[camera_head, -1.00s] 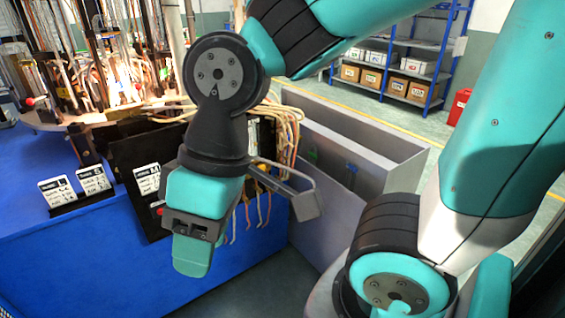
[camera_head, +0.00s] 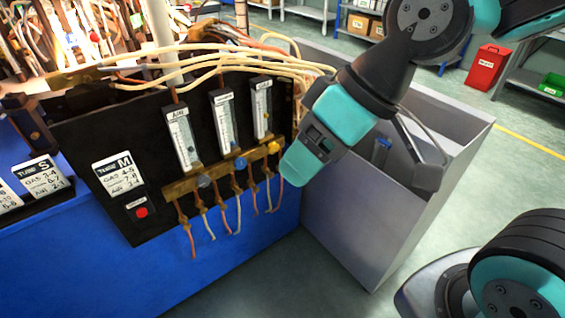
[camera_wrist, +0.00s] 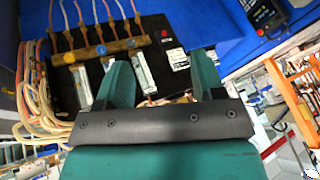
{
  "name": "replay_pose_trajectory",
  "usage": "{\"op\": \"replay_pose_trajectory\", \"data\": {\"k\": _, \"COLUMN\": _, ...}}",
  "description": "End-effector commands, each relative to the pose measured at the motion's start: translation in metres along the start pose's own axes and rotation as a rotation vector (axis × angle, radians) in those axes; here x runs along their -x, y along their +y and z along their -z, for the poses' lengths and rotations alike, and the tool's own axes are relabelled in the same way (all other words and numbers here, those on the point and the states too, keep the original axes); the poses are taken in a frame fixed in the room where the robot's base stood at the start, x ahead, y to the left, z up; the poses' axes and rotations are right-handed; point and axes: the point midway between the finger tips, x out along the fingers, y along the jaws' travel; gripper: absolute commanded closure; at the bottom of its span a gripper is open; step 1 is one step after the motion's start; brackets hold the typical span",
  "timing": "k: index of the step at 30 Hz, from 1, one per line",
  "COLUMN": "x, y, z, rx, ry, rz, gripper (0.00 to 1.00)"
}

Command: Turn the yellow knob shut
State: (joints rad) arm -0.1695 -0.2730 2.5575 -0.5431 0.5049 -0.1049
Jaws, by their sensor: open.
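The yellow knob (camera_head: 273,147) is the rightmost of three knobs on a brass manifold (camera_head: 222,171) on the black panel, below the AIR and other gauge tubes. A blue knob (camera_head: 240,163) and a greyish knob (camera_head: 204,181) sit to its left. In the wrist view the yellow knob (camera_wrist: 69,57) is at the upper left, left of both fingers. My gripper (camera_head: 297,172) is in front of the panel's right end, just right of the yellow knob in the head view. It is open in the wrist view (camera_wrist: 161,62), with nothing between its fingers.
Flow tubes (camera_head: 223,120) stand above the manifold, and loose hoses (camera_head: 230,60) arch over the panel. Thin hoses hang below the knobs. A red button (camera_head: 142,212) is on the panel. A grey open bin (camera_head: 350,215) stands right of the bench.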

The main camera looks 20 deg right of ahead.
Motion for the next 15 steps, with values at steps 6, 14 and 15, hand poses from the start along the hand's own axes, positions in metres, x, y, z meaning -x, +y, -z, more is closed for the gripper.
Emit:
{"op": "replay_pose_trajectory", "data": {"k": 6, "x": -0.093, "y": 0.062, "z": -0.003, "rx": 0.025, "ry": 0.274, "rz": -0.03, "gripper": 0.38}}
{"op": "replay_pose_trajectory", "data": {"k": 14, "x": -0.158, "y": 0.133, "z": 0.0, "rx": 0.056, "ry": 0.597, "rz": -0.126, "gripper": 0.38}}
{"op": "replay_pose_trajectory", "data": {"k": 15, "x": -0.167, "y": 0.144, "z": -0.001, "rx": 0.059, "ry": 0.645, "rz": -0.148, "gripper": 0.38}}
